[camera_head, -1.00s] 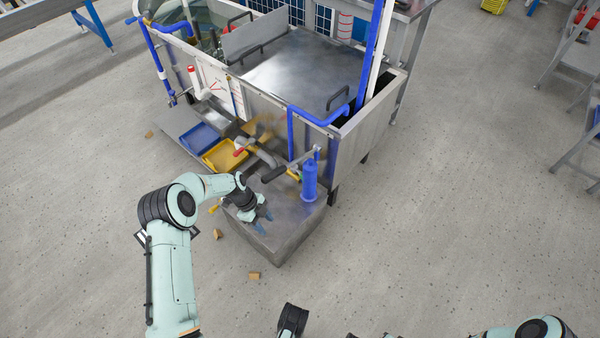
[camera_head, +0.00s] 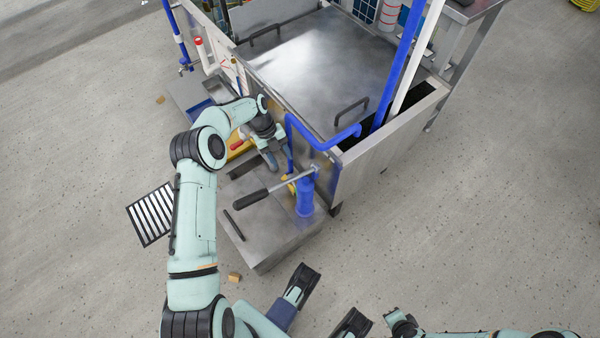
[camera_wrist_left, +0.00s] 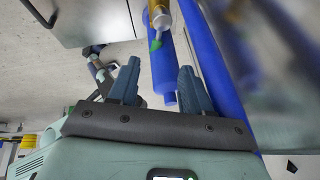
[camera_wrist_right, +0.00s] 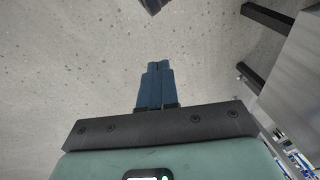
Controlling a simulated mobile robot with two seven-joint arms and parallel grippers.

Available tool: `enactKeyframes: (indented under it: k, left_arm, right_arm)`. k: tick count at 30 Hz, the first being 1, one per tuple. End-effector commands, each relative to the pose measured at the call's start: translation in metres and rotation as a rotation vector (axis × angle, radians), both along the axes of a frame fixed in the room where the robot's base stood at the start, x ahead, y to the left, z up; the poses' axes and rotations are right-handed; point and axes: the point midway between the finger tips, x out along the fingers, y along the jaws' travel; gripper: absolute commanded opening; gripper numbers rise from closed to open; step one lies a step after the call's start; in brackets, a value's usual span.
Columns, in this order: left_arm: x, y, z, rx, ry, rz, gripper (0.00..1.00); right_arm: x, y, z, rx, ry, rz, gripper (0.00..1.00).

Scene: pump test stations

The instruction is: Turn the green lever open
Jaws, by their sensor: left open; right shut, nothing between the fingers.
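The green lever (camera_wrist_left: 156,43) shows in the left wrist view as a small green piece on a brass-yellow valve (camera_wrist_left: 160,18), beside a blue pipe. I cannot make it out in the head view. My left gripper (camera_head: 279,164) is beside the vertical blue pipe at the tank's front. In the left wrist view its open fingers (camera_wrist_left: 158,76) are on either side of the blue pipe in the picture, with the green lever just past the fingertips; I see no clear contact. My right gripper (camera_wrist_right: 158,66) is shut and empty over the floor.
A blue pump cylinder (camera_head: 305,198) with a long dark-gripped handle (camera_head: 250,199) stands on a metal plinth (camera_head: 275,232), close to my left gripper. The steel tank (camera_head: 375,145) is behind. A wooden block (camera_head: 234,277) lies on the floor. Floor to the right is clear.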

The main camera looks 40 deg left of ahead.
Motion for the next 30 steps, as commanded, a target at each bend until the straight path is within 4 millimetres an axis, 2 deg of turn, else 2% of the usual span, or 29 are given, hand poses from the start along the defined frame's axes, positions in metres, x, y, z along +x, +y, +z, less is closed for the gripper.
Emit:
enactKeyframes:
  k: [12, 18, 24, 30]
  left_arm:
    - [-0.002, -0.036, -0.075, -0.002, 0.003, -0.002, 0.48]
    - [-0.002, -0.049, -0.103, -0.001, 0.002, 0.000, 0.48]
    - [-0.002, -0.055, -0.115, 0.000, 0.000, 0.000, 0.48]
    - [-0.003, -0.055, -0.116, 0.000, 0.000, 0.000, 0.48]
  right_arm:
    - [-0.021, -0.003, -0.022, 0.003, 0.071, -0.004, 0.00]
    - [-0.031, -0.004, -0.030, 0.005, 0.105, -0.005, 0.00]
    - [-0.035, -0.005, -0.034, 0.006, 0.119, -0.007, 0.00]
    - [-0.036, -0.005, -0.034, 0.006, 0.121, -0.007, 0.00]
